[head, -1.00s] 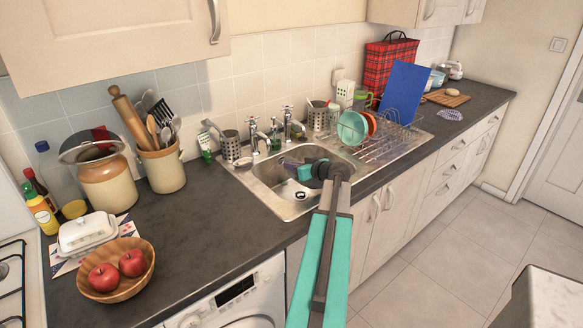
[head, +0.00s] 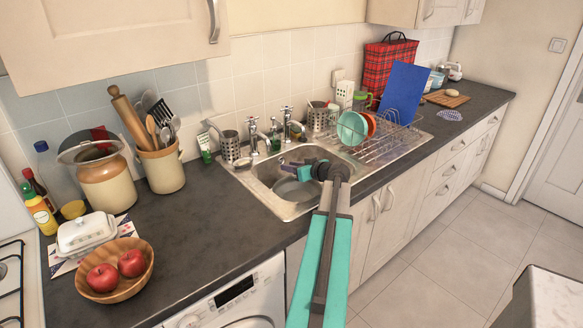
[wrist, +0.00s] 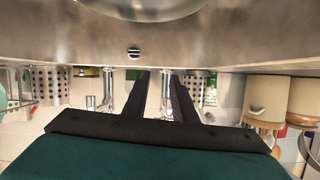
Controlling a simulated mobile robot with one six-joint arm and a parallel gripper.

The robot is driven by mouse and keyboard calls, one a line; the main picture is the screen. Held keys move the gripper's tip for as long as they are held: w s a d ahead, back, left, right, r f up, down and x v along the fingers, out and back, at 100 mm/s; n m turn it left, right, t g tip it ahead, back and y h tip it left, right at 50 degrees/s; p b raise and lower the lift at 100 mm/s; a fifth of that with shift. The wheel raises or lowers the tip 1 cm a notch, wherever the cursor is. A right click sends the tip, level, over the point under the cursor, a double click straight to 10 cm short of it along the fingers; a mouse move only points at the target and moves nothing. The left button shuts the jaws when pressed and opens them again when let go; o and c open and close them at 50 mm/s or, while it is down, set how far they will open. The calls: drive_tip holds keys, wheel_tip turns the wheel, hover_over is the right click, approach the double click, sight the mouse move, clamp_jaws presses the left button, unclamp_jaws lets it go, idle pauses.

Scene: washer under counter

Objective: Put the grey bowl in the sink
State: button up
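The grey bowl (head: 291,189) lies low in the basin of the steel sink (head: 262,190), partly hidden by my arm. A round grey metal shape, likely the bowl (wrist: 150,8), shows cut off at the top edge of the wrist view. My gripper (head: 286,164) is over the basin, above the bowl, small and partly blocked by its own wrist in the head view. In the wrist view my gripper (wrist: 161,75) has its two dark fingers apart, with nothing between them.
Taps (head: 254,135) stand behind the basin. A dish rack (head: 385,135) with plates is right of it. A utensil crock (head: 162,165) and a wooden bowl (head: 115,270) with apples are on the left counter. Bare counter (head: 210,220) lies left of the sink.

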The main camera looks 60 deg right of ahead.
drive_tip(key=shift+r, duration=0.1)
drive_tip(key=b+v, duration=0.2)
drive_tip(key=v, duration=1)
drive_tip(key=shift+r, duration=0.45)
idle(0.7)
